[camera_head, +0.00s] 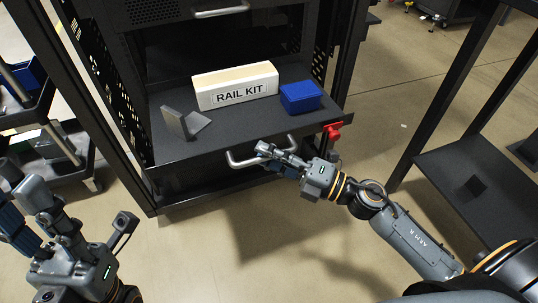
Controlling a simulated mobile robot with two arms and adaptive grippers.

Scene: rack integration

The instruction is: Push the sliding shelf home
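The dark sliding shelf (225,138) juts out of the front of the black rack (345,60). It carries a white RAIL KIT box, a blue box and a small grey bracket. A silver handle (240,162) runs along its front edge. My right gripper (265,152) is at the right part of this handle, its fingers overlapping the bar; whether they close around it is hard to tell. My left gripper (25,205) is at the lower left, away from the shelf, with its fingers pointing up and apart.
The RAIL KIT box (236,88), blue box (300,97) and bracket (178,123) stand on the shelf. A red latch (333,131) sits at its right front corner. A dark cart (75,150) is at left, a black table (470,170) at right. Floor in front is clear.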

